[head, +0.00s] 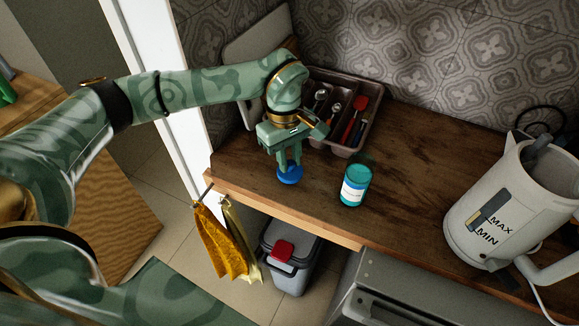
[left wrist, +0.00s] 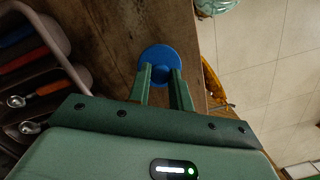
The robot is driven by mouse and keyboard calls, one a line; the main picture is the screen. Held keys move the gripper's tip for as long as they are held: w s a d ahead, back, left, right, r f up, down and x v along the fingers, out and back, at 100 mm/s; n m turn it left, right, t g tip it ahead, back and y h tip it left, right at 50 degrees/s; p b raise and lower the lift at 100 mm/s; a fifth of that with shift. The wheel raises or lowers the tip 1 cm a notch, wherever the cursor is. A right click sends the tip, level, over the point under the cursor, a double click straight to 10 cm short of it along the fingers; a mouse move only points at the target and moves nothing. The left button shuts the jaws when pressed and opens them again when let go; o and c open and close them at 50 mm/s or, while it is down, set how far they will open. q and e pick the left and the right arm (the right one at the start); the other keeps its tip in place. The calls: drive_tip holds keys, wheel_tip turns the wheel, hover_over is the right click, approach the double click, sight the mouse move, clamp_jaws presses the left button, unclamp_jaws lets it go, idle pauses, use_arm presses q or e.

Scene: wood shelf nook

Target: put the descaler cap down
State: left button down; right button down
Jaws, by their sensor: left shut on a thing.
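The descaler cap (head: 290,175) is a round blue disc at the left end of the wooden counter. My left gripper (head: 289,163) points down and is shut on the cap. In the left wrist view the cap (left wrist: 160,63) sits between the two green fingertips (left wrist: 160,72), over or on the counter near its front edge; I cannot tell whether it touches the wood. A teal bottle (head: 355,183) with a white label, probably the descaler, stands on the counter to the right of the cap. My right gripper is not in view.
A cutlery tray (head: 372,128) with utensils lies behind the gripper. A white kettle (head: 505,205) stands at the right. The counter (head: 420,165) between bottle and kettle is clear.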

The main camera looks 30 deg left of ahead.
sight(289, 160)
use_arm(q)
wheel_tip(289, 160, down, 4)
drive_tip(key=shift+w+a+r+b, duration=0.1)
drive_tip(key=shift+b, duration=0.35)
drive_tip(key=shift+r, duration=0.1)
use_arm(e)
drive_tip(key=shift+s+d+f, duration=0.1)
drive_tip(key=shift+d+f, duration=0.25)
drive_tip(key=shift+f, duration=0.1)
use_arm(q)
drive_tip(key=c, duration=1.3)
unclamp_jaws()
drive_tip(key=shift+o, duration=0.2)
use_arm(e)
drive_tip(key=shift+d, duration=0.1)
use_arm(q)
wheel_tip(289, 160, up, 12)
drive_tip(key=a+p, duration=0.1)
drive_tip(key=p, duration=0.1)
drive_tip(key=shift+w+a+p, duration=0.15)
drive_tip(key=shift+w+p, duration=0.15)
drive_tip(key=shift+w, duration=0.05)
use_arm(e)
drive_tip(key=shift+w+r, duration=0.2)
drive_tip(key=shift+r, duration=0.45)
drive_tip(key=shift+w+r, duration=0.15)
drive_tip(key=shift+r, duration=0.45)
